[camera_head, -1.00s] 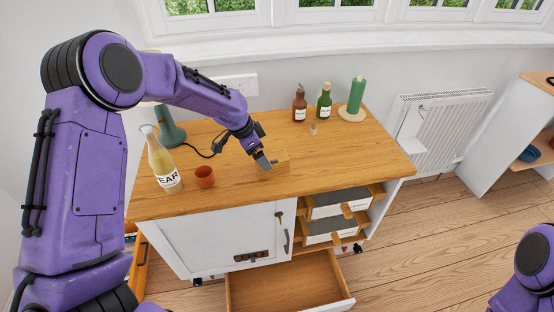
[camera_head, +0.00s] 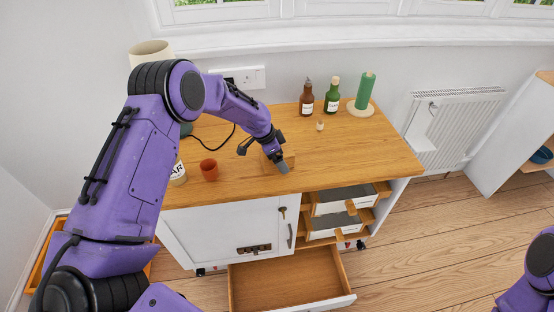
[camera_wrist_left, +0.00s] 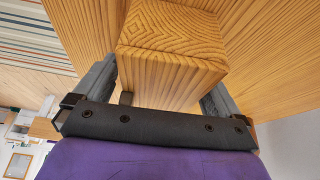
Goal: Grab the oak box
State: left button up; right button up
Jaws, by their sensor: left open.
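The oak box (camera_head: 289,156) is a small wooden block on the wooden counter top, partly hidden by my left gripper (camera_head: 281,165). In the left wrist view the oak box (camera_wrist_left: 172,45) shows its grained end face and a side, between the two grey fingers of my left gripper (camera_wrist_left: 160,88). The fingers are apart, one on each side of the box, with a visible gap at least on the left. My right gripper is out of view; only part of my right arm shows at the lower right.
A terracotta cup (camera_head: 209,170) and a partly hidden labelled bottle (camera_head: 178,172) stand left of the box. Brown (camera_head: 306,100) and green (camera_head: 332,97) bottles and a green roll (camera_head: 365,91) stand at the back. An open drawer (camera_head: 290,281) juts out below. The counter's right part is clear.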

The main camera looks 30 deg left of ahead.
pick_arm(q)
jog(key=c, duration=1.3)
